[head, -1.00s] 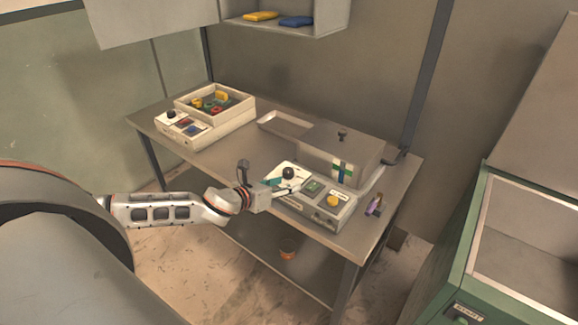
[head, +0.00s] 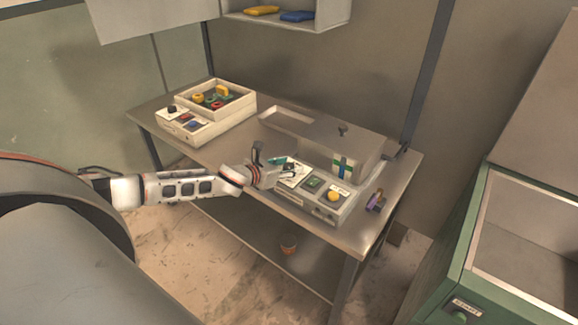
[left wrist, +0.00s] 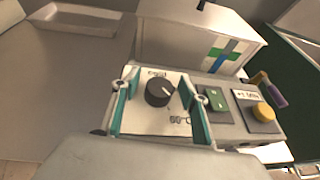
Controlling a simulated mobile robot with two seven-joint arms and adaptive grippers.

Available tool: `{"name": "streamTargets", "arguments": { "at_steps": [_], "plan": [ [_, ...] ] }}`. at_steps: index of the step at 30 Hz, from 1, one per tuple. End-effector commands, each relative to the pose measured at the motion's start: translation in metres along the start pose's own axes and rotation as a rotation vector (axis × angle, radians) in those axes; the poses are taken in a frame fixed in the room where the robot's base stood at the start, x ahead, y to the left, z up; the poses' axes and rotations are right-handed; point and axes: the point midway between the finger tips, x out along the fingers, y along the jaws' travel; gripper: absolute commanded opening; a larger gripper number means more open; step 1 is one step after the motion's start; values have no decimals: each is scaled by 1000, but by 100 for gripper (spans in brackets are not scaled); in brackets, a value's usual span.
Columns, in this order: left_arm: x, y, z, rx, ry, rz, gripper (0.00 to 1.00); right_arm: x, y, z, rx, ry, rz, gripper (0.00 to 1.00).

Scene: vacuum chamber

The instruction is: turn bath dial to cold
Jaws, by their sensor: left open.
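The bath dial (left wrist: 159,92) is a round black knob with a white mark pointing to the upper right. It sits on a pale plate with "cold" printed above it and "50°C" at its lower right. My left gripper (left wrist: 158,84) is open, with one teal-edged finger on each side of the dial. Contact with the knob cannot be made out. In the head view the left gripper (head: 284,170) is over the left part of the bath unit (head: 322,208) and hides the dial. My right gripper is not in view.
The unit also carries a green display (left wrist: 215,100) and a yellow button (left wrist: 263,111). A grey lidded bath box (head: 345,155) stands behind it, and a purple item (head: 376,201) lies to its right. Another unit with coloured pieces (head: 212,105) stands at the table's back left.

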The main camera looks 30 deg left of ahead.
Motion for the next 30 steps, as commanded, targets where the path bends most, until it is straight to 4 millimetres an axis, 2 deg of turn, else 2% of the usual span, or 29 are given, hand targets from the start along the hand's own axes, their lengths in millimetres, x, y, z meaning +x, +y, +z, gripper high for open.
{"name": "streamTargets", "arguments": {
  "at_steps": [6, 10, 11, 22, 30],
  "plan": [
    [0, 0, 0, 0, 0, -1, 44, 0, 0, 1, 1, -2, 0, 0],
    [0, 0, 0, 0, 0, 0, 10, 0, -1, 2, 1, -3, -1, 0],
    [0, 0, 0, 0, 0, 0, 5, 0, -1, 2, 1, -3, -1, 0],
    [0, -2, 0, -15, 0, 30, 5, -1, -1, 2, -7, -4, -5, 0],
    [0, -3, -1, -74, 1, 169, 5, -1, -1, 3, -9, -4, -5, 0]
  ]
}}
